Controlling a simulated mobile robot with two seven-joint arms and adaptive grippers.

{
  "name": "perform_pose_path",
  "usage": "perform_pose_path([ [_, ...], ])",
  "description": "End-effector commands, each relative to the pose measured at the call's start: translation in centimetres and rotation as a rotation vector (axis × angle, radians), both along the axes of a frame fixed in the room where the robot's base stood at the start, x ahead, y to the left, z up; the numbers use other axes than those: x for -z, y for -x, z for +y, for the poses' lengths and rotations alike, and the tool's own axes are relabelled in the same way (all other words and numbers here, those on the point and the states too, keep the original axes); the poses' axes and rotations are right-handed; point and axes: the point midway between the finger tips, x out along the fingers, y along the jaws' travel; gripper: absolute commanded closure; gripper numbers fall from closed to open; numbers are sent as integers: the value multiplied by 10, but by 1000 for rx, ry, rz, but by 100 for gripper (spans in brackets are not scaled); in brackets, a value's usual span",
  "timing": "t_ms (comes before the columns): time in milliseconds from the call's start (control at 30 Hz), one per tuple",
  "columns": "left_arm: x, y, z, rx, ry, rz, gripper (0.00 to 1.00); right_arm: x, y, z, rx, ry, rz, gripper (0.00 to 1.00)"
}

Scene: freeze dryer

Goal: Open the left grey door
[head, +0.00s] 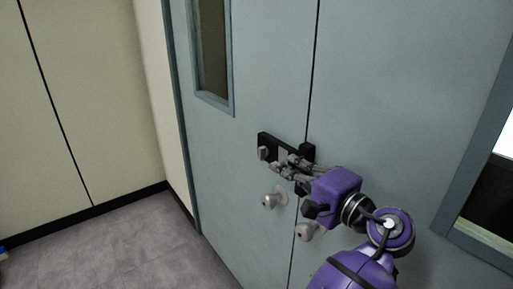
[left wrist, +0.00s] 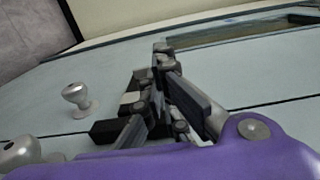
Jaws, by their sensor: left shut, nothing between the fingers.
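The left grey door (head: 225,150) has a narrow window and a round silver knob (head: 270,200). It looks closed, meeting the right grey door (head: 400,80) at a thin dark seam. A black latch (head: 268,142) with a small grey turn piece lies across the seam above the knobs. My left gripper (head: 284,168) is shut and empty, its fingertips at the latch's lower edge; I cannot tell whether they touch. In the left wrist view the fingers (left wrist: 162,60) hide part of the latch, and the left door's knob (left wrist: 76,95) stands clear of them.
The right door's knob (head: 308,231) sits just below my purple gripper body. A beige wall (head: 85,100) with a black skirting stands to the left. The grey floor (head: 110,245) in front of the left door is clear.

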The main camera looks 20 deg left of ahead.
Motion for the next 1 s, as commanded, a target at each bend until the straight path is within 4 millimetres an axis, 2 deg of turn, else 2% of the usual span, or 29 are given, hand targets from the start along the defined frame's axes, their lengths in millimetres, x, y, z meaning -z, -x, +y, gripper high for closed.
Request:
perform_pose_path([
  [167, -9, -4, 8, -20, -8, -7, 100, 1, 3, -9, -7, 17, 7, 100],
  [600, -9, -49, 66, -16, -8, -9, 100, -5, 9, -11, -4, 18, 15, 100],
  [800, -8, -58, 77, -16, -6, -8, 100, -7, 7, -10, -1, 15, 10, 100],
  [1000, -7, -58, 78, -15, -6, -7, 100, -7, 6, -9, -1, 14, 9, 100],
])
